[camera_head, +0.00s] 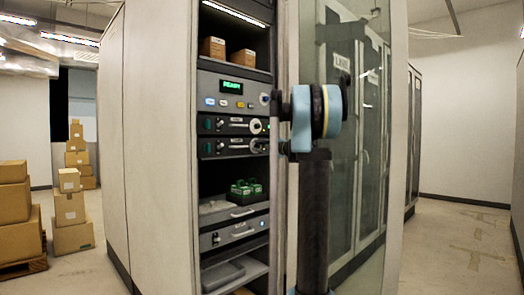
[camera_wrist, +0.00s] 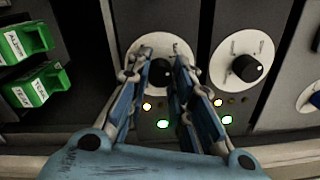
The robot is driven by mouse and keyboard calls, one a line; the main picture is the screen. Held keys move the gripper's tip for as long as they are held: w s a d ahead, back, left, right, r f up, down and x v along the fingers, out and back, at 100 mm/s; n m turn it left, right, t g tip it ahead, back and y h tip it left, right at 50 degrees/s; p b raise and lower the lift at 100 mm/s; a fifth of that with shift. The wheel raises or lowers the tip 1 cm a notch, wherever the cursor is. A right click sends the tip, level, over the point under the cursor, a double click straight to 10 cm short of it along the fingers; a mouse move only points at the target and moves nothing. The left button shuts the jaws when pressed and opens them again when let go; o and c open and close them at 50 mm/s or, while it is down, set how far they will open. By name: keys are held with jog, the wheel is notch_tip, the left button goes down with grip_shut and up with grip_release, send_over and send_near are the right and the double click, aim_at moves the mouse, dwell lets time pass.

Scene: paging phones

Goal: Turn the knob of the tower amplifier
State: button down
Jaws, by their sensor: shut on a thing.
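Two amplifier units sit one above the other in the rack, each with a black knob on a white round dial. Their labels are too small to tell which is the tower amplifier. In the wrist view, my gripper (camera_wrist: 160,64) has its two fingers on either side of the lower unit's knob (camera_wrist: 160,73) and is shut on it. The fingers partly cover its dial (camera_wrist: 143,50). The upper unit's knob (camera_wrist: 249,70) is free, to the right in that view. In the head view, the lower unit (camera_head: 222,147) and upper unit (camera_head: 222,125) show beside my arm.
Green labelled boxes (camera_wrist: 45,85) stand on a shelf close by the gripped knob. A panel reading READY (camera_head: 231,87) is above the units. A glass door (camera_head: 345,190) stands open behind my arm. Stacked cartons (camera_head: 72,208) are at the far left.

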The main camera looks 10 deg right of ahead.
jog(key=n, duration=0.7)
jog(key=shift+f+n, duration=0.15)
jog(key=shift+n, duration=0.25)
jog(key=shift+d+n+g, duration=0.1)
jog(key=shift+n+g, duration=0.3)
jog(key=shift+n, duration=6.5)
jog(key=shift+w, duration=0.1)
jog(key=c, duration=1.4)
grip_release()
jog(key=shift+d, duration=0.1)
